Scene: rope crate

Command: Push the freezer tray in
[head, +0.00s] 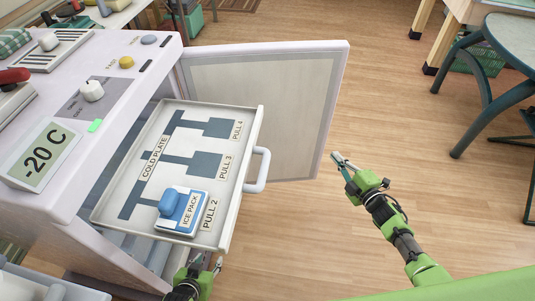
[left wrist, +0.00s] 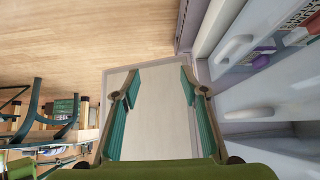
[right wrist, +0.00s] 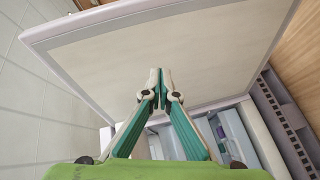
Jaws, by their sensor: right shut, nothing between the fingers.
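The freezer tray (head: 136,170) is pulled out of the white freezer, with a cold plate drawn on its floor and PULL labels. Its white handle (head: 262,170) is on the front wall, on the right. A blue and white ice pack (head: 184,211) lies in the tray's near corner. My left gripper (head: 207,262) is below the tray's near front corner, partly hidden by it; its fingers stand apart and empty in the left wrist view (left wrist: 156,82). My right gripper (head: 337,157) is shut and empty, right of the handle and apart from it; its closed tips show in the right wrist view (right wrist: 160,76).
The freezer door (head: 268,100) stands open behind the tray. A display reading -20 C (head: 40,155) and a knob (head: 92,91) are on the freezer top. A green chair (head: 475,75) stands at the right. The wood floor between is clear.

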